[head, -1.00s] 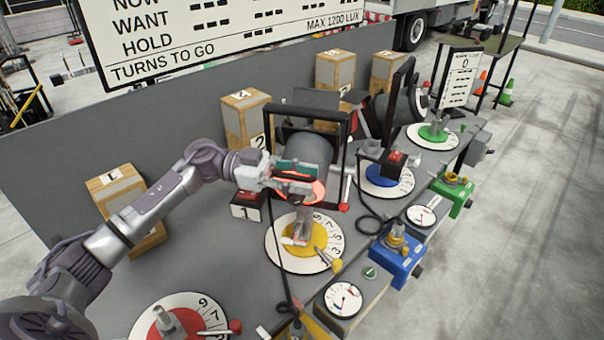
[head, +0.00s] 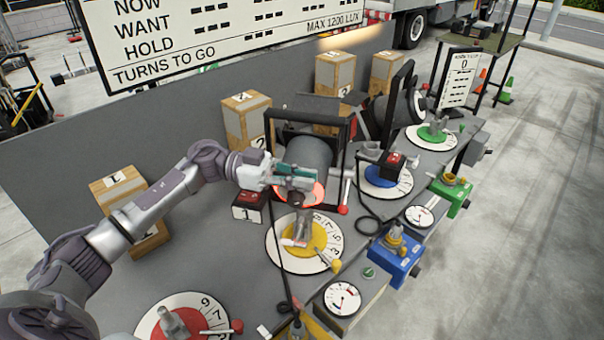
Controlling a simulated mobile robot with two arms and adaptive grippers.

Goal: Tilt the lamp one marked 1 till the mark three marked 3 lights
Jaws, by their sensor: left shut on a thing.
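Lamp one (head: 308,150) is a dark grey drum in a black frame, behind the yellow dial and near a red-topped block marked 1 (head: 249,207). Its front edge glows red-orange. Several cardboard boxes with marks stand along the back. The mark on one box (head: 335,75) behind the lamp is too small to read surely, so I cannot tell which is mark three. My right gripper is not in view.
A red dial (head: 190,315), a blue dial (head: 385,180) and a green dial (head: 432,137) share the grey bench. A cable runs down close to my gripper. A large board (head: 220,35) stands behind. Open pavement lies to the right.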

